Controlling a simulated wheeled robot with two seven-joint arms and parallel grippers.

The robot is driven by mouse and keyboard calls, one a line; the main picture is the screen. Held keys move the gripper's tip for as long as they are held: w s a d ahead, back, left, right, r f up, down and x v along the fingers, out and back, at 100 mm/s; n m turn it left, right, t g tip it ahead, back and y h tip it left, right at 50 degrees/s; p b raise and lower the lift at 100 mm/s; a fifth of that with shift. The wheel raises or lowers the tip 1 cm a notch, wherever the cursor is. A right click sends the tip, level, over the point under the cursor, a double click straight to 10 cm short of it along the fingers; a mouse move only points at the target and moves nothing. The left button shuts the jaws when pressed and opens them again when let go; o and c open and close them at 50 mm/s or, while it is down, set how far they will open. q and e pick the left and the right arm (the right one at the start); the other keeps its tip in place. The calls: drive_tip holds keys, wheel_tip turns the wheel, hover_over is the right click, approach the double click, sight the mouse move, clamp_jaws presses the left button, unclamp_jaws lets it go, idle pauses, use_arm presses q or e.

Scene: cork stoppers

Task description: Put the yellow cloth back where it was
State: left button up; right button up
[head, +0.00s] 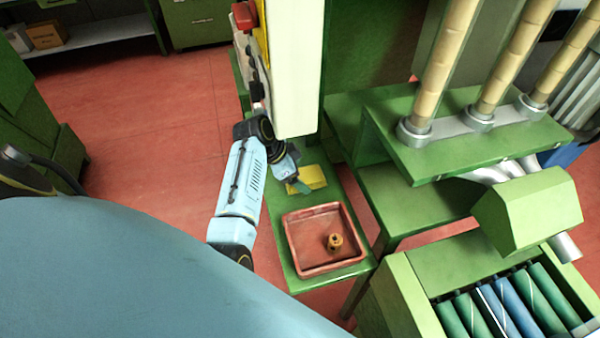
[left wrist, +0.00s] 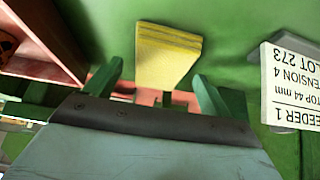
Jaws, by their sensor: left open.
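The yellow cloth (head: 313,176) lies folded on the narrow green bench (head: 345,200), just behind the red tray (head: 289,240). My left gripper (head: 299,187) is at the cloth's left side in the head view, and its wrist hides part of the surroundings. In the left wrist view the cloth (left wrist: 168,55) shows ahead of and between the two green fingers of my left gripper (left wrist: 160,90). These are spread apart with nothing clearly held. I cannot tell whether a finger touches the cloth. My right gripper is not in view.
A small brown, cork-coloured piece (head: 334,241) is in the red tray. A tall cream panel with a red button (head: 244,15) stands close behind my left arm. A white label plate (left wrist: 290,85) is at the right in the wrist view. A green machine with cork-filled tubes (head: 440,60) stands right.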

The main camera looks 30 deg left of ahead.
use_arm(q)
drive_tip(key=p+v, duration=0.1)
drive_tip(key=v, duration=0.9)
drive_tip(key=shift+r+p, duration=0.25)
drive_tip(key=shift+p, duration=0.1)
drive_tip(key=shift+s+a, duration=0.1)
drive_tip(key=shift+s, duration=0.05)
